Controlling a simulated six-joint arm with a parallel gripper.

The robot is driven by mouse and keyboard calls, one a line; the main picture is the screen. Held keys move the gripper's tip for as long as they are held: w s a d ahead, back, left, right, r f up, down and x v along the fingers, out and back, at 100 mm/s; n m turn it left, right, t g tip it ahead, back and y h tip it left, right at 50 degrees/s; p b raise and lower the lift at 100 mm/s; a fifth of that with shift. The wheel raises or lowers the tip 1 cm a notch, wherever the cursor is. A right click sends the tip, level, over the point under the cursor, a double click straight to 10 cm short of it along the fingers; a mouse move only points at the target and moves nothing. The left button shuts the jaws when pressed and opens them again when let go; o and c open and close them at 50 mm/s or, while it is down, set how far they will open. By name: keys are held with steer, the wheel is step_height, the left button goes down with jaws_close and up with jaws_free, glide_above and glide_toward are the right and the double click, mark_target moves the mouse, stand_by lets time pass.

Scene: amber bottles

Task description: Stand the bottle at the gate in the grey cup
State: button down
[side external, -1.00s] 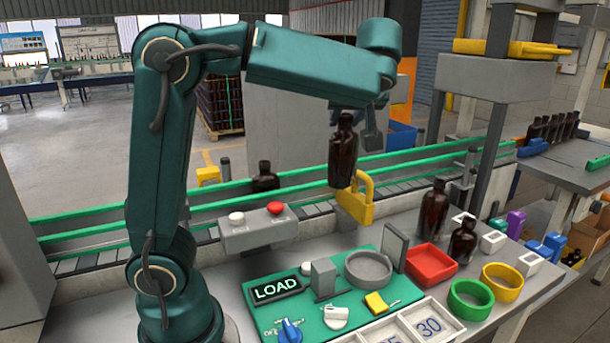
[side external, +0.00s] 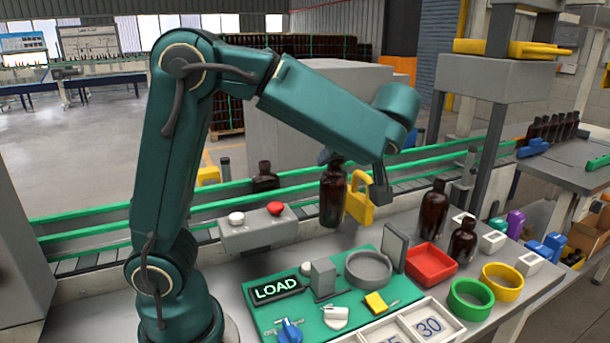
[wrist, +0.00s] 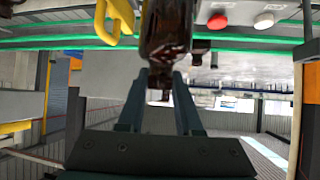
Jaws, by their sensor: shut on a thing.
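My gripper (side external: 333,162) is shut on an amber bottle (side external: 332,196), near its neck. The bottle hangs about upright in the side view, left of the yellow gate (side external: 360,198). In the wrist view the bottle (wrist: 168,32) is between the ends of my gripper's fingers (wrist: 160,78), and its far end is cut off by the frame. The grey cup (side external: 369,284) is on the green panel, nearer the camera and a little right of the bottle. No bottle stands in the cup. The fingers are mostly hidden by my arm in the side view.
A red tray (side external: 431,264) and two amber bottles (side external: 434,208) are to the right. A button box (side external: 258,232) lies left of the held bottle.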

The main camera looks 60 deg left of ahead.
steer(key=w+d+f, duration=0.4)
steer(key=d+f, duration=0.2)
steer(key=f, duration=0.2)
steer(key=shift+w+d+f, duration=0.2)
steer(key=shift+w+f, duration=0.2)
steer(key=c, duration=0.6)
jaws_free()
steer(key=shift+f, duration=0.15)
